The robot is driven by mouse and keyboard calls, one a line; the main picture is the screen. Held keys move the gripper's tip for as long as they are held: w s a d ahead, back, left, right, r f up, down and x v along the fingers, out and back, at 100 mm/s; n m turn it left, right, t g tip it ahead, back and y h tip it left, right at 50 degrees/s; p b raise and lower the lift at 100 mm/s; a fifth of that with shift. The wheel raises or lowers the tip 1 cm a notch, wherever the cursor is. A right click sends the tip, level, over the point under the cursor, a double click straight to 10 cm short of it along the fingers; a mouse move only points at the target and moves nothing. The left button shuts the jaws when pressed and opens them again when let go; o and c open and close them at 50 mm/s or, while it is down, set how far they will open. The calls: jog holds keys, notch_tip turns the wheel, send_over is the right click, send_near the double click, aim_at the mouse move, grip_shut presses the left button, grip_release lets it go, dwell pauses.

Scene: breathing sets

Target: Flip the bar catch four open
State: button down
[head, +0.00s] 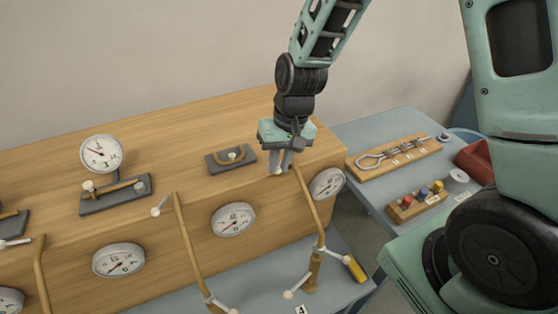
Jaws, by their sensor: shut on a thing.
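The rightmost brown pipe (310,205) runs down the front edge of the wooden bench at its right end. A small pale catch (279,171) sits at the top of this pipe, and I take it for bar catch four. My gripper (283,167) points down at the bench's front edge, its fingers shut on the catch. The fingers hide most of it, so its exact angle cannot be told. A label reading 4 (301,310) lies below, near the lower end of this pipe.
Another pipe (183,235) with a white-tipped catch (160,207) stands to the left. Round gauges (233,219) line the bench front. A blue side table (375,128) with a wooden tool board (393,158) is at right.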

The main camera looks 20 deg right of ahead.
jog(key=shift+s+d+n, duration=0.15)
jog(key=shift+d+n, duration=0.2)
jog(key=shift+n, duration=0.65)
jog(key=c, duration=1.3)
grip_release()
jog(key=shift+c, duration=0.2)
jog(key=shift+r, duration=0.15)
jog(key=d+r+b, duration=0.2)
jog(key=d+r, duration=0.1)
jog(key=r, duration=1.3)
jog(key=shift+d+r+b, duration=0.15)
jog(key=shift+r+b, duration=0.2)
jog(key=shift+r, duration=0.05)
